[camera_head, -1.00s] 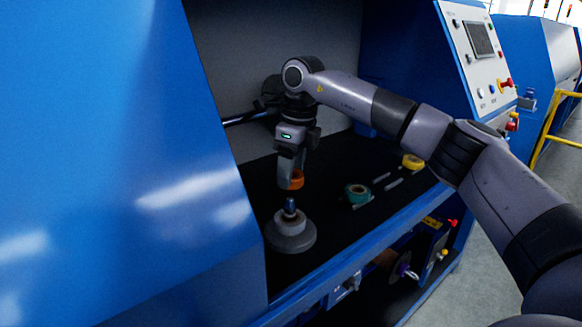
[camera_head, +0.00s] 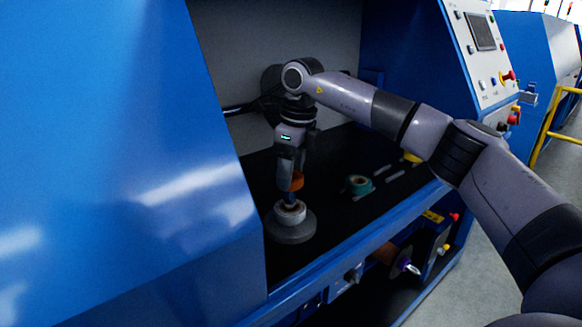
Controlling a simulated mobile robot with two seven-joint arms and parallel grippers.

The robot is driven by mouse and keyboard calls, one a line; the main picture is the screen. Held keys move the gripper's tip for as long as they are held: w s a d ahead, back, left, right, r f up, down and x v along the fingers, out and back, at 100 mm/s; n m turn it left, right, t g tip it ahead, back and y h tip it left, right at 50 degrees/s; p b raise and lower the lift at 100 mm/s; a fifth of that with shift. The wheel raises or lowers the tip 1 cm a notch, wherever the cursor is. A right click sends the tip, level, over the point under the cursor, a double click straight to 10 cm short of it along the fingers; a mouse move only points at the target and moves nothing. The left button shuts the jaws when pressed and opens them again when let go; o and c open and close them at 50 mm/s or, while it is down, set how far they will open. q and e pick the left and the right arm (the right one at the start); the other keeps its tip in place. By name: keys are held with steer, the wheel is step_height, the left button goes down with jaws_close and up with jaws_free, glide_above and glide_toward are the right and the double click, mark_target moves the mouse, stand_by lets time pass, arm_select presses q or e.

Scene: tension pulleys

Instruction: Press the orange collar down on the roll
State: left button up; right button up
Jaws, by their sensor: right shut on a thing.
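My right gripper (camera_head: 289,180) points straight down and is shut on the orange collar (camera_head: 297,181). The collar is partly hidden by the fingers. It is just above the grey roll (camera_head: 291,225), which stands on the dark deck inside the blue machine. A dark blue post (camera_head: 290,198) rises from the middle of the roll, and the collar is at its upper part. I cannot tell whether the collar surrounds the post or is only over it. A gap shows between the collar and the roll. My left gripper is not in view.
A teal ring (camera_head: 358,185) lies on the deck to the right of the roll, with small pale bars (camera_head: 380,170) near it. A yellow thing (camera_head: 411,157) is half hidden behind my right arm. The blue front rail (camera_head: 366,236) edges the deck.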

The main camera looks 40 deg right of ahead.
mark_target(291, 194)
stand_by(0.4)
steer(key=shift+p, duration=0.7)
stand_by(0.5)
steer(key=shift+f, duration=0.2)
steer(key=shift+f+b, duration=0.5)
steer(key=shift+f, duration=0.85)
steer(key=shift+p, duration=0.3)
steer(key=shift+f, duration=0.15)
stand_by(0.4)
steer(key=shift+f+b, duration=0.7)
steer(key=shift+f, duration=0.6)
